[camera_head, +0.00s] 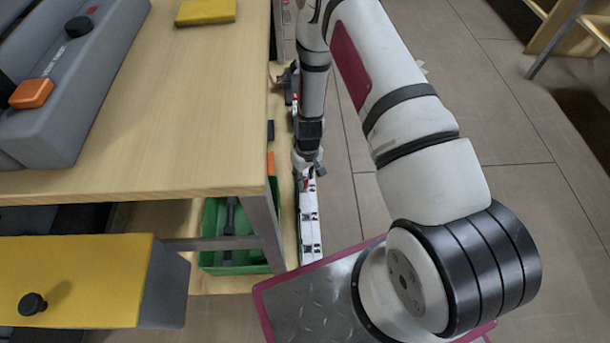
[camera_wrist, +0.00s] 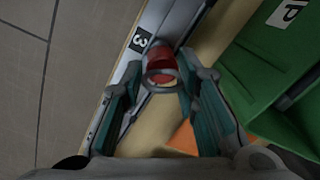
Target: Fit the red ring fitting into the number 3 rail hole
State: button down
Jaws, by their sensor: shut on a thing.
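My gripper (camera_wrist: 163,76) is shut on the red ring fitting (camera_wrist: 160,58), which sits between the two fingertips in the wrist view. The fitting has a red body and a grey ring facing the camera. The white rail (camera_head: 309,226) runs lengthwise beside the bench in the head view, with my gripper (camera_head: 306,165) over its far part. A number 3 label (camera_wrist: 140,40) lies on the rail just left of the fitting in the wrist view. The number 3 hole is hidden behind the fitting and fingers. I cannot tell whether the fitting touches the rail.
A green crate (camera_head: 210,232) with dark items stands left of the rail on the low shelf; it also shows in the wrist view (camera_wrist: 250,75). An orange thing (camera_wrist: 185,138) lies beside it. The wooden bench top (camera_head: 180,110) overhangs on the left.

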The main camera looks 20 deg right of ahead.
jog(key=shift+f+b, duration=0.85)
jog(key=shift+f, duration=0.2)
jog(key=c, duration=1.2)
grip_release()
jog(key=shift+o, duration=0.2)
jog(key=shift+r, duration=0.1)
jog(key=r, duration=1.1)
jog(key=shift+d+r, duration=0.3)
jog(key=shift+r, duration=0.1)
